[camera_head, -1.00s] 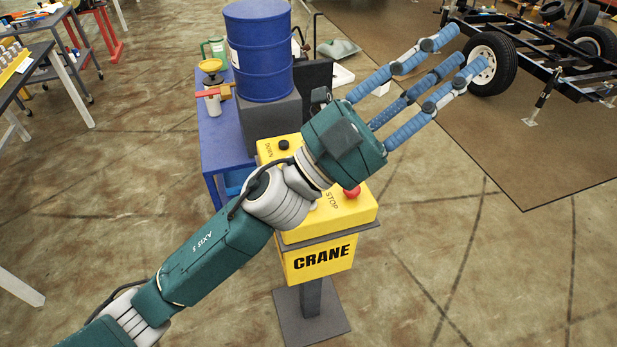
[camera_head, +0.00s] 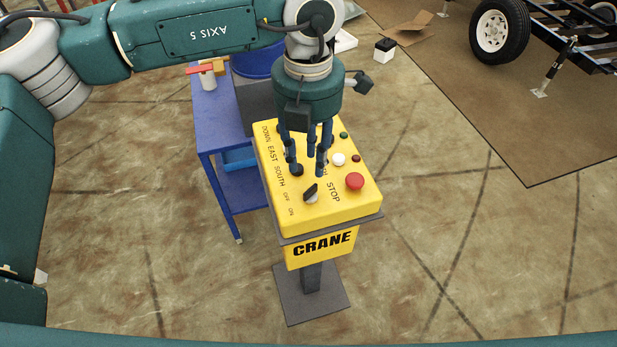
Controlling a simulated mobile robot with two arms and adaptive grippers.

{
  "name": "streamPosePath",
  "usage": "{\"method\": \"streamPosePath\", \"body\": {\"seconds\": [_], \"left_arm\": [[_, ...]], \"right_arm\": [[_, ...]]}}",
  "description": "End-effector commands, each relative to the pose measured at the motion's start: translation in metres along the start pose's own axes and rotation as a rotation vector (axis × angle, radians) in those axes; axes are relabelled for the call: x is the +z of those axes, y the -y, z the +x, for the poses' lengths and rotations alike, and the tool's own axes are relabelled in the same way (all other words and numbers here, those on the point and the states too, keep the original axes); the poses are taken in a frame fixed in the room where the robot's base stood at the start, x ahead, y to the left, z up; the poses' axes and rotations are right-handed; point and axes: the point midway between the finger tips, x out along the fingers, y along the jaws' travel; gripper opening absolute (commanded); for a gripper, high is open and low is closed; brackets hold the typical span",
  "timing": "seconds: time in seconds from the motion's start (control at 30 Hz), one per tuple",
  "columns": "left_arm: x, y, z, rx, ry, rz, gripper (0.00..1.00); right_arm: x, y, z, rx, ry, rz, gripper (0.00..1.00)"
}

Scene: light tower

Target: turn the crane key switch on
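The yellow crane control box (camera_head: 345,218) stands on a grey post and base plate in the head view. The key switch (camera_head: 311,192) is on its sloped top near the front edge, with a black handle on a pale round base. "OFF" and "ON" labels are to its left; I cannot tell which the handle points at. My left gripper (camera_head: 307,172) points down over the box top, fingers apart, just behind the key switch with nothing between them. The fingers hide some buttons and lettering; contact with the panel is unclear. My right gripper is not in view.
A red stop button (camera_head: 355,181) and a white button (camera_head: 338,159) sit right of the fingers. A blue cart (camera_head: 212,135) with a blue drum stands behind left. A trailer wheel (camera_head: 499,31) is at the upper right. Floor in front is clear.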

Motion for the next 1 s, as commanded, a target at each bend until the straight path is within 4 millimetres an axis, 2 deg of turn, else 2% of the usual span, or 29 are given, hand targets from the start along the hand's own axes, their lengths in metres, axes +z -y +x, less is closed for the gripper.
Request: {"method": "streamPosePath", "body": {"seconds": [0.1,0.4,0.6,0.83,0.87,1.0], "left_arm": [[-0.001,0.001,0.021,-0.005,-0.005,0.000,0.31],[-0.001,0.002,0.071,-0.006,-0.003,0.001,0.31],[0.000,0.002,0.084,-0.006,0.000,0.002,0.31],[0.000,0.002,0.085,-0.005,0.001,0.002,0.31],[0.000,0.002,0.085,-0.005,0.001,0.002,0.29],[0.000,0.002,0.085,-0.005,0.001,0.002,0.01]], "right_arm": [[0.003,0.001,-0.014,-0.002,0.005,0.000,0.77],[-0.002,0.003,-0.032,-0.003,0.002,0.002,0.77],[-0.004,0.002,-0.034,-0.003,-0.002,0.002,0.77],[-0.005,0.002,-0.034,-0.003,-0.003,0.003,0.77],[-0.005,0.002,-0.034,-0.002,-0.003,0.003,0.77],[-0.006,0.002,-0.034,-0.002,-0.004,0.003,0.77]]}}
